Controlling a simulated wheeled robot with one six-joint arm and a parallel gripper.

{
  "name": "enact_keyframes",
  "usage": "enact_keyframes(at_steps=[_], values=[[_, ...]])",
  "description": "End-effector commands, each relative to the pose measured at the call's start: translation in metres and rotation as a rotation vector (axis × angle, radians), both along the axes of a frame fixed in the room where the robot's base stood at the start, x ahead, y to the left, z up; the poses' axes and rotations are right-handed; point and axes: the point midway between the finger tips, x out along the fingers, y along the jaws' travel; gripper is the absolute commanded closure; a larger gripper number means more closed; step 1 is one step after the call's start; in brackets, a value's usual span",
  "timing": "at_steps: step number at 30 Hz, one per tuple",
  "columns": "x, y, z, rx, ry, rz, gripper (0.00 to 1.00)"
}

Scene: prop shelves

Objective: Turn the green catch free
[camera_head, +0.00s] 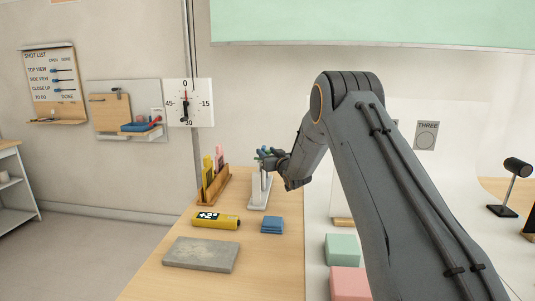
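I cannot clearly pick out a green catch. A small green and blue piece (261,152) shows at the top of a pale upright stand (260,190) on the wooden table. My gripper (266,161) is small and dark in this view, right at that piece. I cannot tell whether it touches it, nor whether its fingers are open or shut. On the wall at left, a grey board (148,92) carries a wooden panel (104,114) with a small dark fitting (117,91) at its top edge, too small to make out.
On the table (180,278) are a wooden rack (215,188) with yellow and pink pieces, a yellow block (215,220), a blue stack (272,226) and a grey slab (201,254). Green (342,247) and pink (347,282) blocks lie beside my arm. A dial (187,103) hangs behind.

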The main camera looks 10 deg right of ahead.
Motion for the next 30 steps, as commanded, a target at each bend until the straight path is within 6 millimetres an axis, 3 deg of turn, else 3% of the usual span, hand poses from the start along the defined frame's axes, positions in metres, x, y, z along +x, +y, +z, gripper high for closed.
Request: enact_keyframes(at_steps=[3,10,17,30], values=[[-0.0002,-0.0006,-0.0001,0.000,0.000,-0.001,0.61],[-0.0003,0.0000,-0.0001,0.000,0.000,0.000,1.00],[0.0008,0.0028,0.0000,-0.001,-0.003,0.023,1.00],[0.0072,0.0026,0.0015,-0.001,-0.008,0.243,1.00]])
